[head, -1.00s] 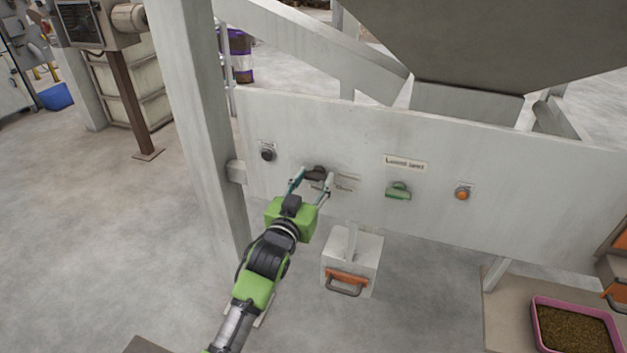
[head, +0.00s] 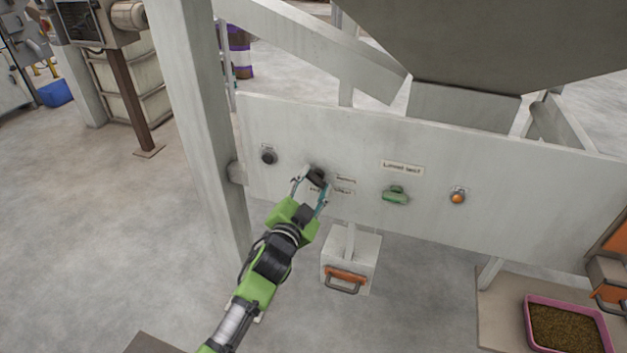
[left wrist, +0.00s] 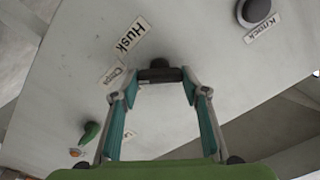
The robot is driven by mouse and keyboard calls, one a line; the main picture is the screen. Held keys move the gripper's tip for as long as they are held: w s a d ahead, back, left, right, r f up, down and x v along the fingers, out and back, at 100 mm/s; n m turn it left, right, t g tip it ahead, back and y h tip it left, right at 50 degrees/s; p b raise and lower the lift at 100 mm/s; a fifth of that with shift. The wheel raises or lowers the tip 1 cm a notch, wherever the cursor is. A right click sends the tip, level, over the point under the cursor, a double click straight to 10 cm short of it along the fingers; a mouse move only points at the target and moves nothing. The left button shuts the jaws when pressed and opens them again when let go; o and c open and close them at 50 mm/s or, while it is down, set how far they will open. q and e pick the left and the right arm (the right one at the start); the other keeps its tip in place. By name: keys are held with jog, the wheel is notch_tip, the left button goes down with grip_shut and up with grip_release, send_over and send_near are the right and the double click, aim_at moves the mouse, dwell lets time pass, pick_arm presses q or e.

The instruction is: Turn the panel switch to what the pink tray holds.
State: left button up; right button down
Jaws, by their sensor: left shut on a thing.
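The panel switch (head: 317,177) is a black knob on the pale panel (head: 440,215). My left gripper (head: 310,183) has its two fingers on either side of the knob and is shut on it. In the left wrist view the switch (left wrist: 160,74) sits between the fingertips. The labels around it there include a "Husk" label (left wrist: 132,35) and a smaller one that seems to read "Chips" (left wrist: 111,76); a further label is mostly hidden by a finger. The pink tray (head: 565,303) at the lower right holds fine brown granular material. My right gripper is not in view.
A second black knob (head: 268,157), labelled "Knock" in the left wrist view, is left of the switch. A green handle (head: 396,195) and an orange button (head: 457,197) are to the right. A grey box with an orange handle (head: 346,279) stands below the panel.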

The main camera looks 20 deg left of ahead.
pick_arm(q)
jog(key=m, duration=0.5)
jog(key=shift+d+m+p, duration=0.1)
jog(key=shift+m+p, duration=0.2)
jog(key=shift+p, duration=0.1)
jog(key=shift+f+m, duration=0.15)
jog(key=shift+m, duration=2.05)
jog(key=o, duration=1.1)
jog(key=s, duration=1.2)
jog(key=shift+a, duration=0.2)
